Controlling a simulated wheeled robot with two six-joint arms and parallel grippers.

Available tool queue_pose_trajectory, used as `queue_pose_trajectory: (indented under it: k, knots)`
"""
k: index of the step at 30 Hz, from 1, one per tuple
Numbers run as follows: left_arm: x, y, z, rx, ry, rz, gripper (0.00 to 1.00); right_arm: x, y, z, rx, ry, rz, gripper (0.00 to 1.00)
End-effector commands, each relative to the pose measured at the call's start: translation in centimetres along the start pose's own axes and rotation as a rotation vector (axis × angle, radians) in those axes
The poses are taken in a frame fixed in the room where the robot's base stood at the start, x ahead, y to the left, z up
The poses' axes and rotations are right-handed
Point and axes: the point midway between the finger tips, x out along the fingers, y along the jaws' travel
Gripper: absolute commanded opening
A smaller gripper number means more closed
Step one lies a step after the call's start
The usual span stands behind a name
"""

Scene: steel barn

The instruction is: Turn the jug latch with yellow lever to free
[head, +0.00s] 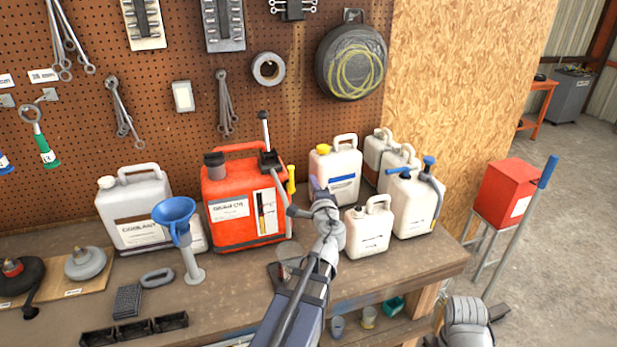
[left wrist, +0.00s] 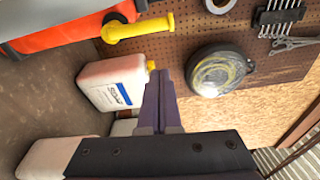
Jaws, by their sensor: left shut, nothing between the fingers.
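The red jug (head: 222,190) stands on the workbench against the pegboard. The yellow lever (head: 291,180) is upright at the jug's right side, near a black fitting at its top corner. In the left wrist view the yellow lever (left wrist: 137,29) lies across the top, beside the red jug (left wrist: 60,25). My left gripper (head: 316,186) is shut and empty, just right of the lever and apart from it, in front of a white jug. Its closed fingers (left wrist: 160,90) also show in the left wrist view.
White jugs (head: 335,177) stand close behind and right of my left gripper. A blue funnel (head: 175,212) and a white coolant jug (head: 135,212) are left of the red jug. Small black trays (head: 134,330) lie at the bench front.

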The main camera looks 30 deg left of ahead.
Motion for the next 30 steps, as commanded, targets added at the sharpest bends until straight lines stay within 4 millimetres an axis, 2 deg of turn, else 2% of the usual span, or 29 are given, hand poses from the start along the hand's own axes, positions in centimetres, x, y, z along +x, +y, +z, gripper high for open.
queue_pose_trajectory:
  k: [1,3,9,30]
  knots:
    - [-1.4,0.0,0.1,0.000,0.002,0.000,0.00,0.0,0.0,0.0,0.000,0.000,0.000,0.50]
    - [-2.5,0.0,0.1,0.000,0.001,0.000,0.00,0.0,0.0,0.0,0.000,0.000,0.000,0.50]
    - [-4.5,0.1,0.1,0.000,0.000,0.000,0.00,0.0,0.0,0.0,0.000,0.000,0.000,0.50]
    - [-5.0,0.1,0.0,-0.005,-0.002,0.003,0.00,0.0,0.0,0.0,0.000,0.000,0.000,0.50]
